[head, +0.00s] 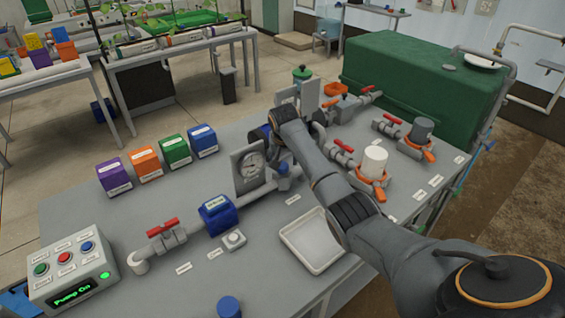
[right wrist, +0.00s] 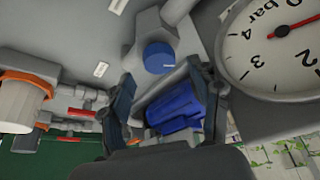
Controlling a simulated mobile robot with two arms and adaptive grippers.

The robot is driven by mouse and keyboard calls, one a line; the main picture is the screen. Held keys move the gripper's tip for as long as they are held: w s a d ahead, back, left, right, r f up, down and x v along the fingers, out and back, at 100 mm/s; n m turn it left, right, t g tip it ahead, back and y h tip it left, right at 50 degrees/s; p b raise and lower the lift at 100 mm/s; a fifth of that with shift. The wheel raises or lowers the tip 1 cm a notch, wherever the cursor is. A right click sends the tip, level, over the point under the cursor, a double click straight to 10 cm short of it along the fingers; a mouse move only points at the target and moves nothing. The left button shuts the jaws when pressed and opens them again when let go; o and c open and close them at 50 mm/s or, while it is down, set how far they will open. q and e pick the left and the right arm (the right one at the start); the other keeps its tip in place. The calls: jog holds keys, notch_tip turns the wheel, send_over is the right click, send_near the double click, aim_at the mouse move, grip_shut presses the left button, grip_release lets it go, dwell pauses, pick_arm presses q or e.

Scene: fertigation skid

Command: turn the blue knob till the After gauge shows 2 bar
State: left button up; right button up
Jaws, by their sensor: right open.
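The blue knob (right wrist: 160,57) shows in the right wrist view, with a white mark on its face, on a grey valve body. My right gripper (right wrist: 162,78) is open, its two fingers apart on either side of the space just below the knob. No contact with the knob is visible. A gauge dial (right wrist: 285,45) is at the right of that view, upside down and partly cut off. Its red needle points right and slightly up; I cannot tell the exact reading. The gauge (head: 250,168) also stands on the bench in the head view. My left gripper is not in view.
A ribbed blue part (right wrist: 176,107) sits behind the right fingers. On the bench, a control box (head: 70,268) reads "Pump On". Red-handled valves (head: 163,240), a blue box (head: 217,214), a white tray (head: 315,240) and orange-collared filters (head: 372,170) stand around my right arm.

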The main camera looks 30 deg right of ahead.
aim_at(282, 167)
jog(key=shift+x, duration=1.4)
jog(key=c, duration=1.2)
